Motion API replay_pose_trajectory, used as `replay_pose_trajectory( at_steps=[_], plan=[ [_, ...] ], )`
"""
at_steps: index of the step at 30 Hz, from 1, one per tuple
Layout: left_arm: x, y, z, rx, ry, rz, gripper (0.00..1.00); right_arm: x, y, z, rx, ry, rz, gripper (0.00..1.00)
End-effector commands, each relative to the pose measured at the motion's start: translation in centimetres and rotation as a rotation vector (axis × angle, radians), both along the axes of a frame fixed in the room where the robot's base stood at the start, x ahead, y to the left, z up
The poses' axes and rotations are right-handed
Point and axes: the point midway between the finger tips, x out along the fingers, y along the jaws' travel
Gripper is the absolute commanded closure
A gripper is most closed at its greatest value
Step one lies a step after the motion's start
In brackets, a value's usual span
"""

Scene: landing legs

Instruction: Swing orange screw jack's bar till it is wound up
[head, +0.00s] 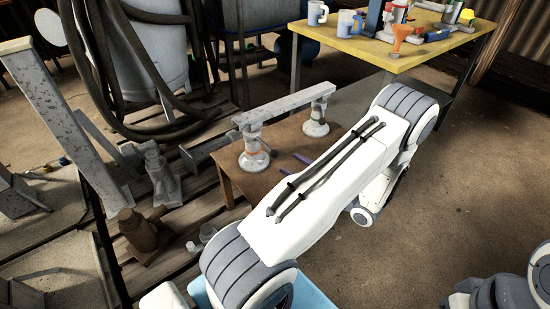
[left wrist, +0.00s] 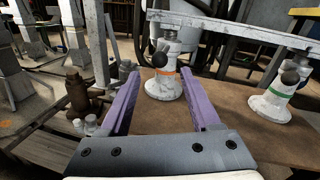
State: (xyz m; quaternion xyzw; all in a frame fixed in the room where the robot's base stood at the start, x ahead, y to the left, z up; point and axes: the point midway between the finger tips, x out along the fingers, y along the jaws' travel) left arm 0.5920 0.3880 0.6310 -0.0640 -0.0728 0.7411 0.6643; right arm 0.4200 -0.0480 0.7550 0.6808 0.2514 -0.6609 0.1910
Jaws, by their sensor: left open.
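The orange screw jack (head: 254,161) is a pale, worn jack with an orange band, on the left of a brown table under a grey beam (head: 285,106). In the left wrist view the orange jack (left wrist: 163,88) stands beyond and between my fingertips. A dark round knob (left wrist: 158,60) shows at its upper part; the rest of its bar is hard to make out. My left gripper (left wrist: 160,74) has two purple fingers, apart and empty. In the head view the gripper (head: 293,171) is mostly hidden behind my white arm. My right gripper is not in view.
A second jack with a green band (head: 316,122) holds the beam's right end; the beam passes low above both jacks. A brown bottle-shaped jack (head: 140,232) stands left of the brown table (head: 228,177). A yellow table (head: 385,50) with mugs and tools stands behind.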

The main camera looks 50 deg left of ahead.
Motion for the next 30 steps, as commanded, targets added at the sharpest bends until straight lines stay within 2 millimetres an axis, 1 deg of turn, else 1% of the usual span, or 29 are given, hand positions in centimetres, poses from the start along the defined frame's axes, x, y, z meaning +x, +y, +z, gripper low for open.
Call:
replay_pose_trajectory(
  at_steps=[1,6,9,12,17,24,25,26,27,29,30],
  plan=[
    [-0.3,1.1,-0.1,0.0,0.001,0.006,0.36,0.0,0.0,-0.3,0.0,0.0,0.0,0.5],
    [-0.6,4.3,-0.1,-0.001,0.0,0.007,0.36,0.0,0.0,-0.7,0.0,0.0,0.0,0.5],
    [-0.8,5.9,-0.1,-0.001,0.0,0.006,0.36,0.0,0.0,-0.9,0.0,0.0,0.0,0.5],
    [-0.9,6.9,-0.1,-0.002,0.0,0.004,0.36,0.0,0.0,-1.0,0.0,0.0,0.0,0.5],
    [-0.9,7.7,0.0,-0.001,0.001,0.002,0.36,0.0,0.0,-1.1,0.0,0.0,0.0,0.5],
    [-0.9,7.8,0.0,-0.001,0.001,0.001,0.36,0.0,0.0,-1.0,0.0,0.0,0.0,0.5],
    [-0.9,7.7,0.0,-0.001,0.001,0.001,0.44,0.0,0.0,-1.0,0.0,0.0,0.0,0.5],
    [-0.9,7.7,0.0,-0.001,0.001,0.001,0.55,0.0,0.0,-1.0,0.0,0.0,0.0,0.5],
    [-0.9,7.7,0.0,-0.001,0.001,0.001,0.71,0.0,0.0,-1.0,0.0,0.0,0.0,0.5],
    [-0.9,7.7,0.0,-0.001,0.001,0.001,0.94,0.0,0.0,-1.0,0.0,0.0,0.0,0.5],
    [-0.9,7.7,0.0,-0.001,0.001,0.001,1.0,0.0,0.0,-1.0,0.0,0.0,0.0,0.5]
  ],
)
